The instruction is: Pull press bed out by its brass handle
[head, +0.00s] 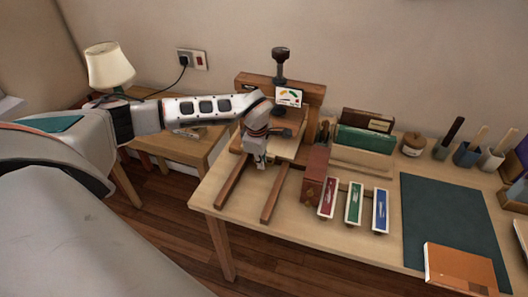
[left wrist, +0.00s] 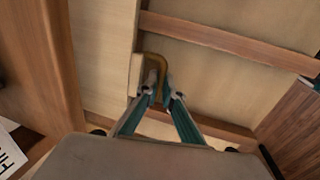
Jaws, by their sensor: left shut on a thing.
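The press bed (head: 287,146) is a pale wooden board in the wooden press on the table, between two brown rails. In the left wrist view the bed (left wrist: 104,55) shows as a pale panel. Its curved brass handle (left wrist: 156,58) stands out from its edge. My left gripper (head: 260,164) is at the front of the bed. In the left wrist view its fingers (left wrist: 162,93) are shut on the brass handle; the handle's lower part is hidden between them. The handle is hidden by the gripper in the head view. My right gripper is not in view.
The two rails (head: 235,181) reach forward over bare table (head: 213,190). Right of them stand a reddish-brown block (head: 314,174), three colored labelled blocks (head: 354,203), and a rack of books (head: 364,140). A green mat (head: 446,210) and orange book (head: 460,268) lie farther right.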

